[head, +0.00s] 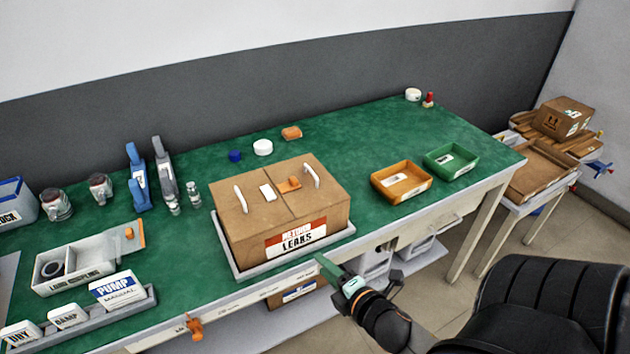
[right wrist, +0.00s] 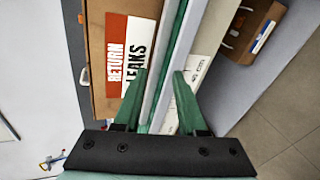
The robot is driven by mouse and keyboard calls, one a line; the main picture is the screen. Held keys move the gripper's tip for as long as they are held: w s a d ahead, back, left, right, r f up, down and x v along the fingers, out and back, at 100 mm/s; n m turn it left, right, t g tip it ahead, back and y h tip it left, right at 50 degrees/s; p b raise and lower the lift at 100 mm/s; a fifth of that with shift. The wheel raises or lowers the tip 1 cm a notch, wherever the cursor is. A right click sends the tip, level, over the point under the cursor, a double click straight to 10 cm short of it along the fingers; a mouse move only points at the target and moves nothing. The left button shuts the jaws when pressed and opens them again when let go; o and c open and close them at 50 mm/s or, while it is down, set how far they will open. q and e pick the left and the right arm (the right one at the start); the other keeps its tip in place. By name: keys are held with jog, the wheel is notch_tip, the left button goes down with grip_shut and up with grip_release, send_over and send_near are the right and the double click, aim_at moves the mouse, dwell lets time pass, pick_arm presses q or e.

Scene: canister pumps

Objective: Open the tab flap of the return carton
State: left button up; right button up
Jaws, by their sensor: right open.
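The return carton (head: 235,221) is a brown box standing on a grey tray (head: 344,236) on the green bench. Its top flaps look closed, with a white handle on each side. An orange tab (head: 288,185) lies at the seam in the middle of the top, beside a small white label. Its red-and-white "RETURN LEAKS" label (right wrist: 130,55) also shows in the right wrist view. My right gripper (head: 324,263) is in front of the carton by the bench's front edge, below the level of the top. Its green fingers (right wrist: 160,85) are apart and empty. My left gripper is out of view.
Orange (head: 403,182) and green (head: 452,160) trays stand to the right of the carton. Canister pumps and bottles stand to the left, with a grey parts box (head: 72,279). A black chair (head: 555,300) is at the lower right.

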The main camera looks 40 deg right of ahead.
aim_at(316, 176)
jog(key=w+d+r+n+t+h+b, duration=0.1)
jog(key=d+r+n+t, duration=0.1)
jog(key=d+r+n, duration=0.35)
jog(key=w+d+r+n+t+h, duration=0.1)
jog(key=w+d+r+n+t, duration=0.1)
jog(key=r+n, duration=0.5)
jog(key=shift+n, duration=0.55)
jog(key=x, duration=0.4)
jog(key=f+p+x, duration=0.1)
jog(key=x, duration=0.6)
jog(key=shift+w+f+p, duration=0.35)
jog(key=shift+w+p, duration=0.05)
jog(key=shift+w, duration=0.05)
grip_shut()
